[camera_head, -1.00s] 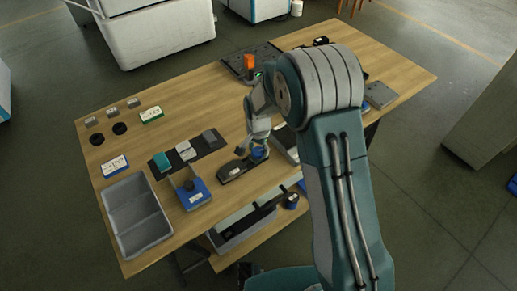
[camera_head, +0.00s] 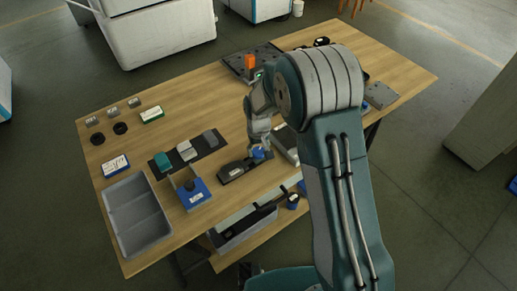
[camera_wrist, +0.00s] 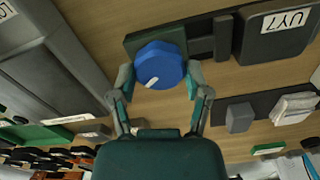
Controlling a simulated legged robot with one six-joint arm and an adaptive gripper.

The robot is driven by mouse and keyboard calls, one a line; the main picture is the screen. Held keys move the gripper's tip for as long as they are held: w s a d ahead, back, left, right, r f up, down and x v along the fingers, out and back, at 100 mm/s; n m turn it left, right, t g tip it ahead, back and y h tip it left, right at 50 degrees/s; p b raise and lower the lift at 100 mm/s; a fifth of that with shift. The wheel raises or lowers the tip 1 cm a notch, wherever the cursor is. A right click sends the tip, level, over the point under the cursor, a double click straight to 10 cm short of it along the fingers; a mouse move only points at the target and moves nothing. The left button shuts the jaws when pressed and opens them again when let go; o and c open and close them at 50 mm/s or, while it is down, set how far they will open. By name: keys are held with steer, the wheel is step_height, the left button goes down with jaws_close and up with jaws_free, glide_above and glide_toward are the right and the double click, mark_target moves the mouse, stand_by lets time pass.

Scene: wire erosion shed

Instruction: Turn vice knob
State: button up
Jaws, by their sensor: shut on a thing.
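The blue vice knob (camera_wrist: 159,65) is round with a short white mark on its face. In the wrist view it sits between the two fingers of my gripper (camera_wrist: 158,78), which is shut on it. The knob is at the end of a dark vice (camera_wrist: 223,38) lying on the table. In the head view the knob (camera_head: 259,154) is small and partly covered by my gripper (camera_head: 260,147), which reaches down from above. The vice (camera_head: 232,170) extends to the left of it there.
The wooden table (camera_head: 180,95) holds a grey tray (camera_head: 139,215) at the front left and a blue box (camera_head: 193,194) left of the vice. A dark mat with several blocks lies behind them. An orange item (camera_head: 250,62) stands at the back.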

mark_target(257, 150)
steer(key=n, duration=0.5)
steer(key=shift+w+a+n, duration=0.1)
steer(key=shift+n, duration=0.2)
steer(key=n, duration=0.5)
steer(key=shift+r+n, duration=0.1)
steer(key=shift+n, duration=0.3)
steer(key=o, duration=1.1)
steer(key=shift+a, duration=0.1)
steer(key=shift+o, duration=0.2)
step_height(257, 150, up, 12)
